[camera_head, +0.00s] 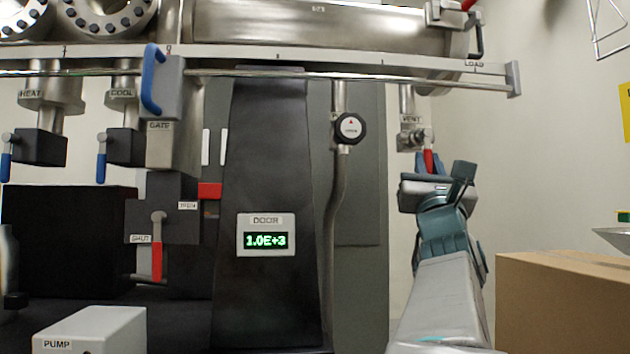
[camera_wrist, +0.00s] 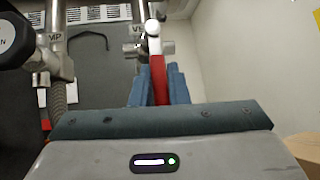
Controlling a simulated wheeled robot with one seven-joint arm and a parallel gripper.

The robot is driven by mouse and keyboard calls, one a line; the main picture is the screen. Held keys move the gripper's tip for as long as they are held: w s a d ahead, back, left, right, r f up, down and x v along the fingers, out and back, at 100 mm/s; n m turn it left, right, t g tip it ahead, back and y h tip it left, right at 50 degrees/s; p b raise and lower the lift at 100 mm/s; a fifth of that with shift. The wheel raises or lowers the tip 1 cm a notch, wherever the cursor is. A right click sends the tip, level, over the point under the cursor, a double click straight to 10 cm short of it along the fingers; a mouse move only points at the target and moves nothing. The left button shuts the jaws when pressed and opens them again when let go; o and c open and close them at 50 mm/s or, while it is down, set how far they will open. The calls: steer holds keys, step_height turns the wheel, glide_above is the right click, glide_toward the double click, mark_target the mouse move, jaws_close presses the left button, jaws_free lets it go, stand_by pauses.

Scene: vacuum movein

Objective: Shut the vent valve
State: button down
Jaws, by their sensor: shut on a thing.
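The vent valve (camera_head: 411,134) is a small metal valve labelled VENT, below the rail at the right in the head view. Its red handle (camera_head: 429,159) points down from the valve body. My gripper (camera_head: 433,178) is directly below the valve, with the lower part of the handle hidden by it. In the wrist view the red handle (camera_wrist: 158,78) lies between the two blue-grey fingers of my gripper (camera_wrist: 158,88), which are shut on it. The metal valve body (camera_wrist: 136,50) shows just beyond the fingertips.
A horizontal rail (camera_head: 300,75) runs above. A cardboard box (camera_head: 560,300) stands at the lower right. The wall right of the valve is bare at that height.

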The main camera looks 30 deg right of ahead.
steer(key=shift+a, duration=0.15)
stand_by(0.3)
steer(key=c, duration=1.6)
jaws_free()
steer(key=shift+a, duration=0.1)
steer(key=shift+o, duration=0.8)
steer(key=shift+w+a+r, duration=0.1)
steer(key=shift+a, duration=0.05)
